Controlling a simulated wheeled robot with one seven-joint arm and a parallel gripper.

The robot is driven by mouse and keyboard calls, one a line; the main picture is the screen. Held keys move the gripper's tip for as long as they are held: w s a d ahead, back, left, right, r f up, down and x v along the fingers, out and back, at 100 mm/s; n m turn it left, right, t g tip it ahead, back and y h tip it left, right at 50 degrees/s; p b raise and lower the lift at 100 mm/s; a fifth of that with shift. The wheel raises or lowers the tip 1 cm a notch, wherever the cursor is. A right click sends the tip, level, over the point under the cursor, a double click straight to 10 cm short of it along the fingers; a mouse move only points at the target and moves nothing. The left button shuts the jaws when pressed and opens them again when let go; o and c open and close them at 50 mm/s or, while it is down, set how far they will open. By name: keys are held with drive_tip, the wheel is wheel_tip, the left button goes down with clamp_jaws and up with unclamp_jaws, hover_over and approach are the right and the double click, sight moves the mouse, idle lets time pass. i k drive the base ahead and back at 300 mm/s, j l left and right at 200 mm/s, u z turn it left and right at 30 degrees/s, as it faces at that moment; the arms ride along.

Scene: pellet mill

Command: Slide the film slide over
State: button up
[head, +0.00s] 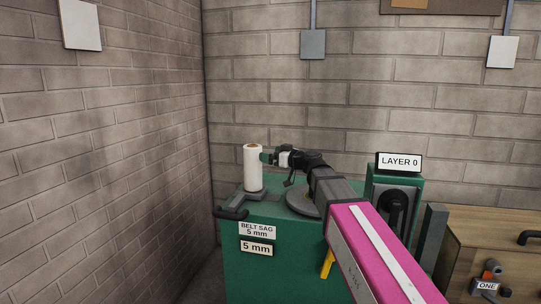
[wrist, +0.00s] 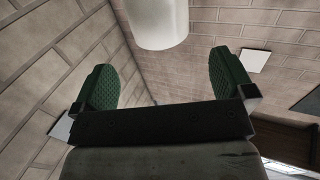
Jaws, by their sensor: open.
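A white film roll (head: 253,168) stands upright on a grey base (head: 259,194) on top of the green machine. I take this roll and base to be the film slide. A dark handle (head: 231,213) sticks out at the base's front left. My gripper (head: 268,157) is just right of the roll's upper part, its fingers towards it. In the wrist view, my gripper (wrist: 163,78) has its two green fingers wide apart with nothing between them. The roll's lower end (wrist: 158,25) shows beyond the fingertips. Whether a finger touches the roll cannot be told.
The green machine (head: 285,262) carries "BELT SAG 5 mm" and "5 mm" labels (head: 257,248). A grey round disc (head: 301,204) lies under my arm. A "LAYER 0" box (head: 399,163) stands at right, above a dark rotary part (head: 396,212). Brick walls close in left and behind.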

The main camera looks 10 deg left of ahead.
sight(242, 195)
drive_tip(key=k, duration=1)
